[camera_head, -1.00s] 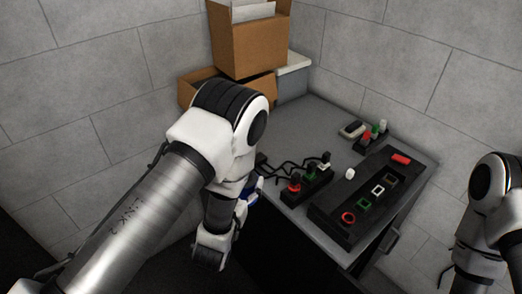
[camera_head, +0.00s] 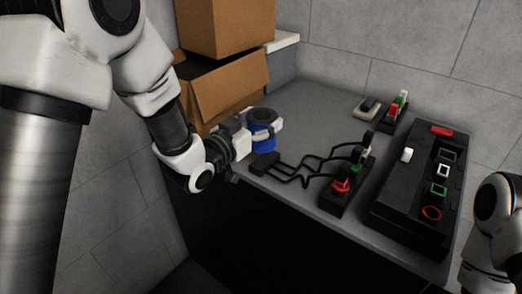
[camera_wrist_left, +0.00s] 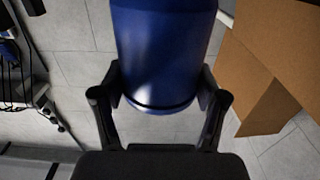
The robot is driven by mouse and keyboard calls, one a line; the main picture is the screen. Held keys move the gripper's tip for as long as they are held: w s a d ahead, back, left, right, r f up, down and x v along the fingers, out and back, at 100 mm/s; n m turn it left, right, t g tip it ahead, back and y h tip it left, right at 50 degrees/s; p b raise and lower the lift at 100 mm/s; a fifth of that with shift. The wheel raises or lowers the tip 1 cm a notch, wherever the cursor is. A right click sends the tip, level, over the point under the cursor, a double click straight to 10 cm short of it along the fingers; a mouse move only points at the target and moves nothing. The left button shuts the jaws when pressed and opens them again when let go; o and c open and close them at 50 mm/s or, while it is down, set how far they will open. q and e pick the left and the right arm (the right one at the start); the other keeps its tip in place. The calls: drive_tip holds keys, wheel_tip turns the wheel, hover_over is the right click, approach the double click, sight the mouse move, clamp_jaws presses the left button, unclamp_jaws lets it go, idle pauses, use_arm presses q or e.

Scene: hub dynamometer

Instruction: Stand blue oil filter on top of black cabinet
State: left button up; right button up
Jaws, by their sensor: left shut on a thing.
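The blue oil filter (camera_head: 262,134) is upright, with a dark top end, over the far-left part of the cabinet in the head view. My left gripper (camera_head: 262,126) is shut on its sides; I cannot tell whether the filter's base touches the cabinet top. The left wrist view shows the filter (camera_wrist_left: 165,50) large between the fingers (camera_wrist_left: 160,98), its upper part cut off by the frame. The black cabinet (camera_head: 270,230) has a dark front and a grey top. My right arm shows at the right edge, but its gripper is not in view.
Cardboard boxes (camera_head: 228,90) stand close behind the filter. A black connector with cables (camera_head: 300,170) lies just right of it, leading to a small switch block (camera_head: 345,185). A large black control panel (camera_head: 420,200) fills the right side. The grey top's back middle is clear.

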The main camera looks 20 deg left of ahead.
use_arm(q)
drive_tip(key=f, duration=0.4)
drive_tip(key=shift+s, duration=0.2)
drive_tip(key=shift+w+f, duration=0.15)
drive_tip(key=shift+f, duration=0.2)
drive_tip(key=o, duration=1.4)
drive_tip(key=shift+f, duration=0.15)
